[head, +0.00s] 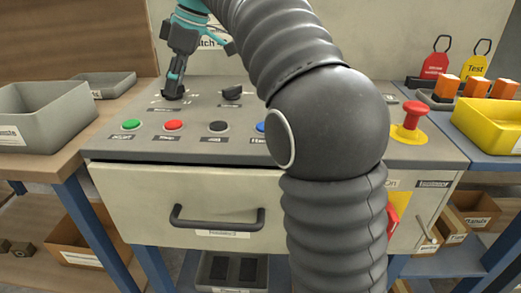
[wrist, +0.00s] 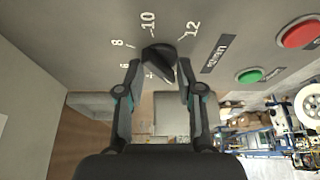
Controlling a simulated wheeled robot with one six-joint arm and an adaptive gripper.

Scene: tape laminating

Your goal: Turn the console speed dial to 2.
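The speed dial is a black knob (wrist: 158,58) on the grey console panel, with printed numbers 6, 8, 10 and 12 visible around it in the wrist view. Which number its pointer marks is hard to tell. My gripper (wrist: 160,72) is open, one finger on each side of the knob, with gaps showing between fingers and knob. In the head view my gripper (head: 174,88) points down at the left dial on the console top (head: 200,147) and largely hides it. The label beside the dial is not clearly readable.
A second black dial (head: 232,92) stands right of my gripper. Green (head: 131,124), red (head: 173,125), black (head: 219,127) and blue buttons line the front. A red emergency knob (head: 411,113) is at right. A grey bin (head: 45,115) stands left. My arm hides part of the console.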

